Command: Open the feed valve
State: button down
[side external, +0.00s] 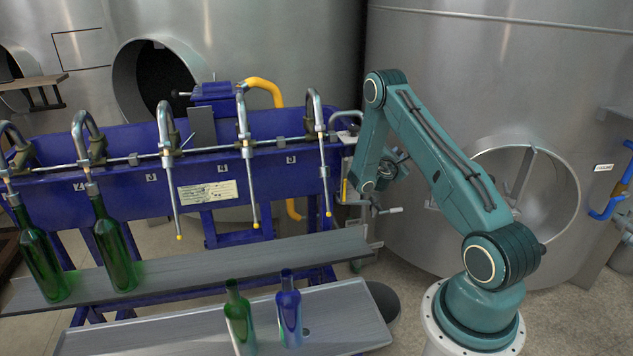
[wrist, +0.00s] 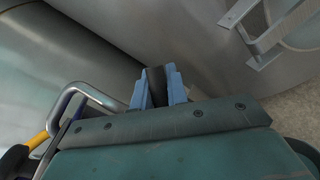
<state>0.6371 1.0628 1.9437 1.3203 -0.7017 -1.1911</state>
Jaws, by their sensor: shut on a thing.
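In the wrist view my gripper (wrist: 158,88) shows as two light-blue fingers, shut on a dark, flat piece (wrist: 156,80) that looks like the feed valve's handle. The rest of the valve is hidden or cannot be made out there. In the side view my wrist is at the right end of the blue filling machine (side external: 130,165), and my fingers cannot be made out clearly. A small metal handle (side external: 390,211) sticks out just below my wrist; I cannot tell whether it belongs to the valve.
Filling spouts hang along the machine. Two green bottles (side external: 42,265) (side external: 115,255) stand on the upper grey shelf (side external: 200,265). A green (side external: 238,320) and a blue bottle (side external: 289,312) stand on the lower tray (side external: 340,315). Large steel tanks (side external: 460,70) close off the back. A bent metal pipe (wrist: 85,92) is near my fingers.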

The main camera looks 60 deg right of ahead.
jog(key=shift+w+a+r+n+h, duration=0.2)
jog(key=shift+w+r+n+h, duration=0.05)
jog(key=shift+r+n+h, duration=0.3)
jog(key=shift+f, duration=0.1)
jog(key=c, duration=1.4)
grip_release()
jog(key=shift+f, duration=0.1)
